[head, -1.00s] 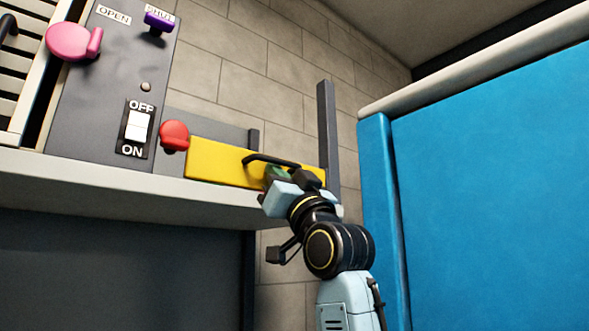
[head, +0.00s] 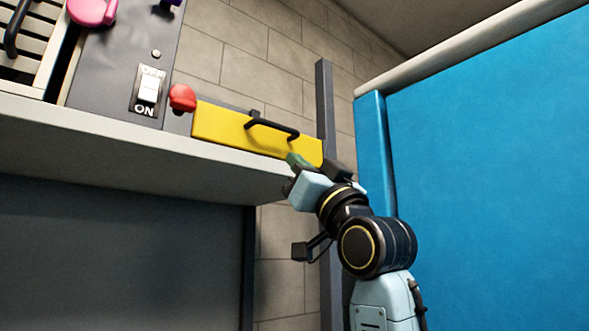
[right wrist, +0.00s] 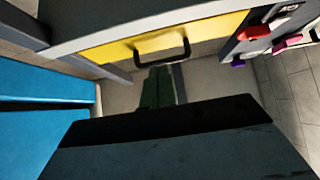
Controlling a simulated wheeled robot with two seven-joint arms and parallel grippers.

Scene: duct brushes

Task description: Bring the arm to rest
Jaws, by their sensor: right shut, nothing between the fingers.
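My right gripper (head: 296,165) is shut and empty, just below and in front of the yellow panel (head: 225,128) with its black handle (head: 272,128). In the right wrist view the green fingertips (right wrist: 158,88) are together, and the yellow panel (right wrist: 215,30) and the black handle (right wrist: 163,52) lie beyond them. The fingers look apart from the handle. My right arm reaches up from the lower right in the head view. My left gripper is not in view.
A grey panel carries an ON/OFF switch (head: 149,88), a red knob (head: 182,97) and a pink knob (head: 92,10). A pale ledge (head: 130,145) runs beneath. A dark post (head: 324,100) and a large blue panel (head: 490,170) stand right, close to my arm.

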